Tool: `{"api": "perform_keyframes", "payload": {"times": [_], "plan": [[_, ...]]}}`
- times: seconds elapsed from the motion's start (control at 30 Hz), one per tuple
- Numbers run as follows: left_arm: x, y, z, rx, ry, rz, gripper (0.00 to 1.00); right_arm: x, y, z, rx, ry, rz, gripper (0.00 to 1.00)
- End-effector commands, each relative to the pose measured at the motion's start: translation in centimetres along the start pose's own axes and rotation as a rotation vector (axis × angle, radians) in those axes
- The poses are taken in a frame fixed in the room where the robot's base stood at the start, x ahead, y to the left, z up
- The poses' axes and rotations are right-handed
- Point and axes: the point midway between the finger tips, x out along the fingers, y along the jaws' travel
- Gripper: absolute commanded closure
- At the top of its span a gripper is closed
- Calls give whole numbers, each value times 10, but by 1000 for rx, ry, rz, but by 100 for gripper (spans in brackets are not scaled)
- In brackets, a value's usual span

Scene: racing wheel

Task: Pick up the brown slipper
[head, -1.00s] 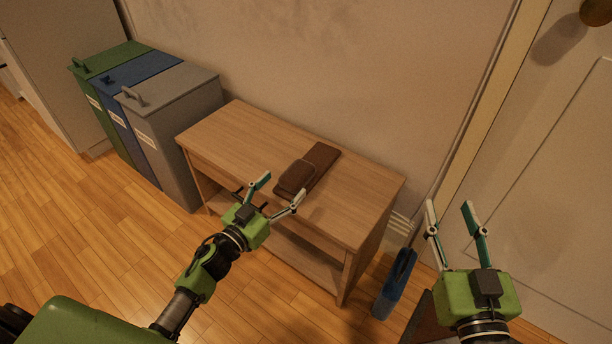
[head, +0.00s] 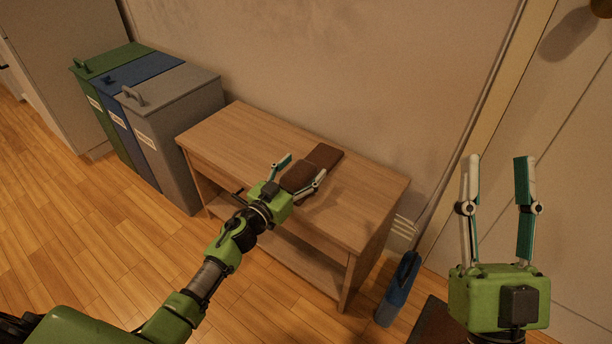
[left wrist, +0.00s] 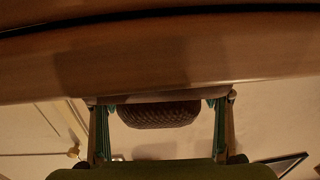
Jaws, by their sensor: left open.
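The brown slipper (head: 322,160) lies on the wooden bench top (head: 240,130), pointing toward the wall. My left gripper (head: 303,168) is open at its near end, with one finger on each side. In the left wrist view the slipper's textured brown end (left wrist: 158,114) sits between the two spread fingers (left wrist: 160,125), with gaps on both sides. Whether the fingers touch it cannot be told. The body of the gripper hides part of the bench's front edge. My right gripper (head: 499,165) is open and empty, off to the right in front of the door.
Green, blue and grey bins (head: 170,85) stand left of the bench. A blue dustpan-like object (head: 398,290) stands on the floor at its right, with a long pole behind. A dark mat (head: 432,322) lies near the door. The bench top's left and right parts are clear.

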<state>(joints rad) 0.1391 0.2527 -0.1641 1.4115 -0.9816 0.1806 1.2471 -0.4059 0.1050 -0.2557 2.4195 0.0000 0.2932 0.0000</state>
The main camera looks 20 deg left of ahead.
Motion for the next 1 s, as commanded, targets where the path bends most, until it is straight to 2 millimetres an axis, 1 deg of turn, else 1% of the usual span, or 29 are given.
{"api": "perform_keyframes", "payload": {"times": [0.1, 0.27, 0.3, 0.37, 0.4, 0.47, 0.87, 0.93, 1.0], "plan": [[3, 0, 0, 0, 0, 0, 31, 0, 0, -5, 1, 23, -1, 60], [3, 0, 0, -1, -1, 0, 31, 0, -1, -5, 1, 23, -1, 60], [3, 0, 0, -1, -1, 0, 33, 0, 0, -5, 1, 23, -1, 60], [3, 0, 0, -1, -1, 0, 49, 0, 0, -5, 1, 22, -1, 60], [3, 0, 0, -1, -1, 0, 59, 0, 0, -5, 1, 22, -1, 60], [3, 0, 0, -1, -1, 0, 75, 0, 0, -5, 1, 22, -1, 60], [3, 0, -2, 0, 1, 1, 75, 1, 0, -3, 0, 13, 0, 60], [3, 0, -3, 0, 1, 1, 75, 2, 0, -1, 0, 1, 0, 60], [3, 0, -5, 0, 1, 1, 75, 1, 1, 8, -1, -45, 2, 60]]}}
